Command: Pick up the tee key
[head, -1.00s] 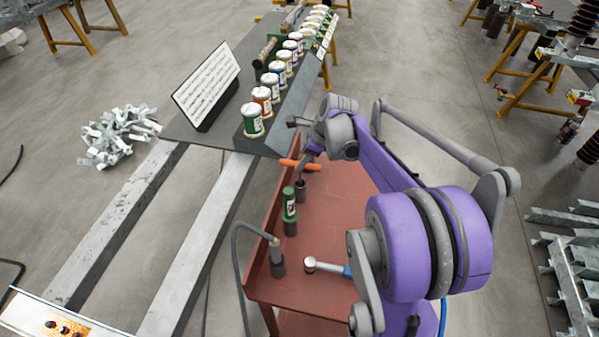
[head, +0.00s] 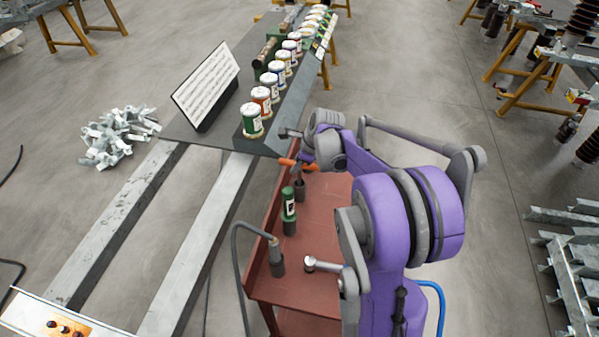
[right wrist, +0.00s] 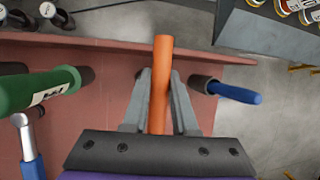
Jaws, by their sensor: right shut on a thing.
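The tee key shows as an orange crossbar (head: 288,162) at the far end of the red trolley in the head view. My right gripper (head: 305,159) is over it, and its jaws are partly hidden by the wrist. In the right wrist view the orange bar of the tee key (right wrist: 161,75) stands between the two grey fingers of my right gripper (right wrist: 160,95), which are shut on it. Its stem is mostly hidden; I cannot tell whether it is clear of the dark holder below (head: 300,191). My left gripper is not in view.
The red trolley (head: 325,215) also holds a green-handled tool (head: 289,204), a hammer-like tool (head: 320,265) and a cabled tool (head: 275,250). A blue-handled tool (right wrist: 236,93) stands close beside my gripper. The grey bench (head: 225,122) with several jars is just left of my wrist.

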